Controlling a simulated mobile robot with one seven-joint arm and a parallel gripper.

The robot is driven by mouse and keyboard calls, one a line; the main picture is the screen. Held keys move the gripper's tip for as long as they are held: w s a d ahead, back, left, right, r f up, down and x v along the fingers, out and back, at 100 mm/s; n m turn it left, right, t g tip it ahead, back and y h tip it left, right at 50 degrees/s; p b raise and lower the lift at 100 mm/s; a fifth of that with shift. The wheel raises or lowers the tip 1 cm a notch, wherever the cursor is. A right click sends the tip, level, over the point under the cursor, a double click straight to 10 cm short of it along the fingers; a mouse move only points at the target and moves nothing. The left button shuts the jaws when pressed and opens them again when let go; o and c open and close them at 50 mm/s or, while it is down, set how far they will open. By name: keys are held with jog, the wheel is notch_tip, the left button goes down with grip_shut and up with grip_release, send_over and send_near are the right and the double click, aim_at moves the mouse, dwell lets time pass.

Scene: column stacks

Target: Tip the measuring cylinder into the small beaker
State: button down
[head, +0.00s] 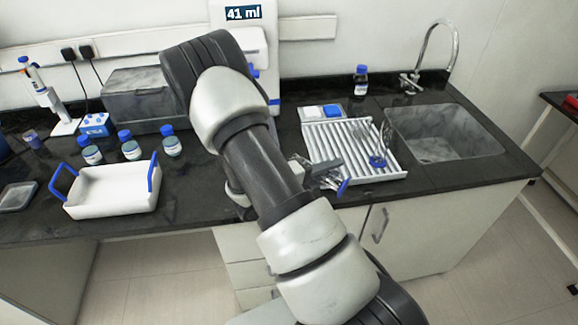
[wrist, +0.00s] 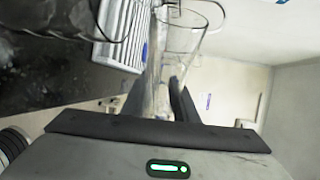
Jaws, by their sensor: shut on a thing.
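My gripper (head: 322,177) is low over the counter in front of the drying rack, mostly behind my arm in the head view. In the wrist view its dark fingers (wrist: 165,102) are shut on a clear glass vessel, which I take to be the measuring cylinder (wrist: 184,38). It looks tilted, and I cannot make out liquid in it. A blue part (head: 343,187) shows beside the gripper in the head view, perhaps the cylinder's foot. I cannot pick out the small beaker for certain; a curved glass rim (wrist: 108,38) at upper left in the wrist view may be it.
A white ribbed rack (head: 325,150) holds clear glassware with a blue base (head: 377,162). The sink (head: 440,130) is to its right. A white tray with blue handles (head: 110,205) and several blue-capped bottles (head: 171,142) stand left. A display (head: 244,13) reads 41 ml.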

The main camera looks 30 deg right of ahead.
jog(key=shift+r+n+p, duration=0.3)
jog(key=shift+r+p, duration=0.1)
jog(key=shift+p, duration=0.05)
jog(key=shift+s+d+r, duration=0.15)
jog(key=shift+s, duration=0.05)
dwell(0.4)
jog(key=shift+r+n+h+p, duration=0.4)
jog(key=shift+r+n+p, duration=0.2)
jog(key=shift+p, duration=0.2)
jog(key=shift+s+r, duration=0.15)
dwell(0.3)
